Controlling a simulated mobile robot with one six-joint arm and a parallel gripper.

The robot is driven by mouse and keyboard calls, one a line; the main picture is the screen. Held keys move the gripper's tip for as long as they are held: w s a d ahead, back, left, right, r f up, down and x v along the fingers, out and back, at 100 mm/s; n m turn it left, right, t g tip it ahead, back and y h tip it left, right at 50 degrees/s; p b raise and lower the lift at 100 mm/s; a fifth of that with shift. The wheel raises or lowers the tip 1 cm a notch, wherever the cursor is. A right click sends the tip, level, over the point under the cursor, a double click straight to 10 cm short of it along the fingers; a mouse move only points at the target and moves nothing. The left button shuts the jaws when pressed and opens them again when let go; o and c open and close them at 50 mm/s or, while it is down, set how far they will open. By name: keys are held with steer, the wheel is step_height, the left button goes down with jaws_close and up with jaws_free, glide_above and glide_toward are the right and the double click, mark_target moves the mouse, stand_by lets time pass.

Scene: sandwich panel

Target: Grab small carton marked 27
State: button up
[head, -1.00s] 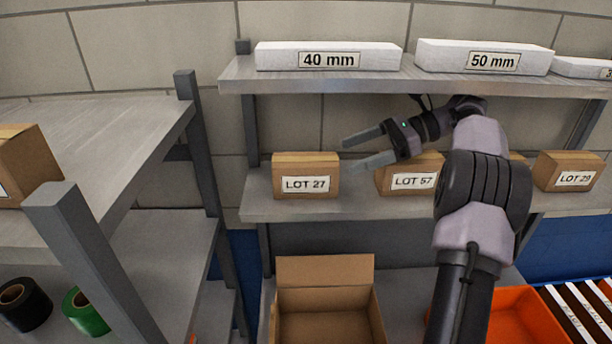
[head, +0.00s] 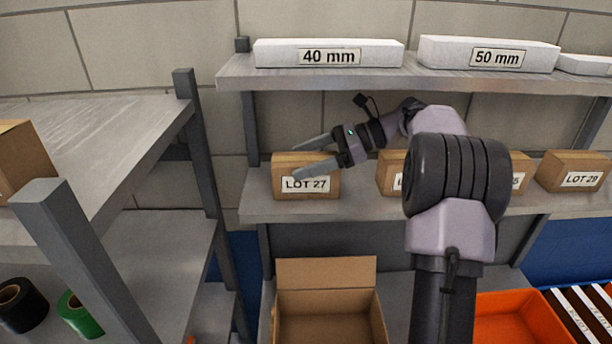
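The small brown carton marked LOT 27 (head: 297,191) stands upright at the left end of the middle shelf. Its label faces me. My gripper (head: 302,158) is open, with its two fingers pointing left. In the picture the fingers overlap the upper right part of the carton, one near its top edge and one across its front. I cannot tell whether they touch it or how far apart in depth they are.
More cartons stand to the right on the middle shelf (head: 350,206), including LOT 29 (head: 573,173); my arm partly hides the others. White blocks marked 40 mm (head: 280,54) and 50 mm (head: 440,53) lie on the shelf above. An open box (head: 325,272) and orange bin (head: 520,312) sit below.

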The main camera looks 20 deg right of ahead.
steer(key=c, duration=1.3)
steer(key=shift+c, duration=0.2)
steer(key=shift+r, duration=0.1)
